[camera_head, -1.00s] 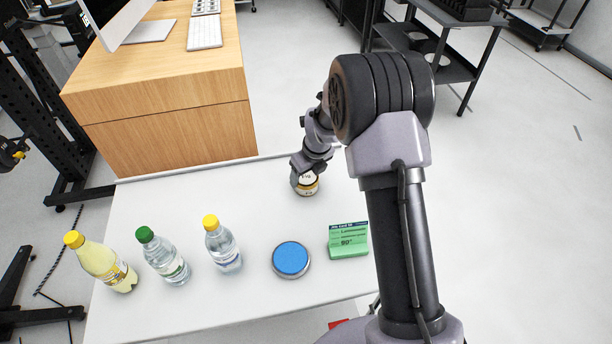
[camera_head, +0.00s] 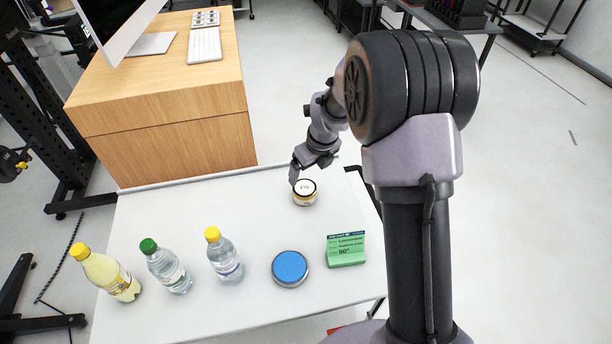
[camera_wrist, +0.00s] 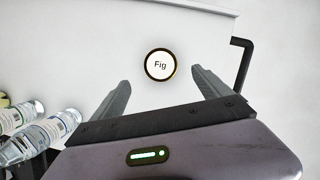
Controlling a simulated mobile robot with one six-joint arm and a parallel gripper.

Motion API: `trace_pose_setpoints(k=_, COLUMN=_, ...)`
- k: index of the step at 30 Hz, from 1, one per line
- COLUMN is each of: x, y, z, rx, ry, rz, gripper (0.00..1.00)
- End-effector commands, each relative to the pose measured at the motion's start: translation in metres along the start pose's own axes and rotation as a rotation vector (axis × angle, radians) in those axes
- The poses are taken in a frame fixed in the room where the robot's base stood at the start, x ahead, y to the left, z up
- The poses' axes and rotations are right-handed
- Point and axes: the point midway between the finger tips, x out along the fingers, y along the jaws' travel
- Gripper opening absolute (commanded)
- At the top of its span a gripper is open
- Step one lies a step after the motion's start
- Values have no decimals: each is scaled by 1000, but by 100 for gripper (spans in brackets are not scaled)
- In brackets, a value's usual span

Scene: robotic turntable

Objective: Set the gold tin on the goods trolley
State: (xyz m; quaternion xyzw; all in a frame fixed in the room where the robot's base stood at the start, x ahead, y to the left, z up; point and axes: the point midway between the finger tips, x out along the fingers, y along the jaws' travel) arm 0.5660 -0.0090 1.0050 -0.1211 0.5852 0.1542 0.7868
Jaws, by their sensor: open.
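The gold tin (camera_head: 305,198) is a small round tin with a gold-edged white top. It stands upright on a white tabletop (camera_head: 185,215) with a black bar handle at its right side, which looks like the goods trolley. In the wrist view the tin (camera_wrist: 160,65) reads "Fig" and lies just beyond the gap between my fingertips. My gripper (camera_wrist: 160,79) is open and empty. In the head view my gripper (camera_head: 294,176) is close behind the tin, at its upper left; one finger hides the other there.
Bottles with yellow (camera_head: 108,276), green (camera_head: 167,267) and yellow (camera_head: 224,257) caps stand on the left of the white top. A blue-topped round tin (camera_head: 290,268) and a green box (camera_head: 346,249) are at the front. A wooden desk (camera_head: 170,120) stands behind. The handle (camera_wrist: 243,62) is right of my gripper.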

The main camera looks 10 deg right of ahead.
Motion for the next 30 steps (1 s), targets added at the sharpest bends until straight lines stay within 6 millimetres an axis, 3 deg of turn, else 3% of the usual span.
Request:
trace_pose_setpoints(k=1, x=-12, y=0, z=1, rx=0, ry=-1, rz=-1, gripper=88)
trace_pose_setpoints(k=5, x=-27, y=1, z=0, rx=-17, ry=-3, rz=-1, gripper=88)
trace_pose_setpoints(k=8, x=-70, y=12, z=-2, rx=-207, ry=-29, rz=-10, gripper=88)
trace_pose_setpoints(k=10, x=-123, y=31, z=-13, rx=-489, ry=-60, rz=-29, gripper=88)
trace_pose_setpoints(k=12, x=-179, y=58, z=-38, rx=-848, ry=-89, rz=-60, gripper=88)
trace_pose_setpoints(k=15, x=-240, y=97, z=-88, rx=-1381, ry=-117, rz=-130, gripper=88)
trace_pose_setpoints(k=17, x=-263, y=119, z=-120, rx=-1675, ry=-120, rz=-179, gripper=88)
trace_pose_setpoints(k=19, x=-276, y=138, z=-153, rx=-1960, ry=-115, rz=-233, gripper=88)
trace_pose_setpoints(k=22, x=-282, y=155, z=-183, rx=-2227, ry=-100, rz=-287, gripper=88)
trace_pose_setpoints(k=25, x=-283, y=161, z=-195, rx=-2341, ry=-89, rz=-311, gripper=88)
trace_pose_setpoints(k=30, x=-282, y=162, z=-196, rx=-2357, ry=-88, rz=-312, gripper=88)
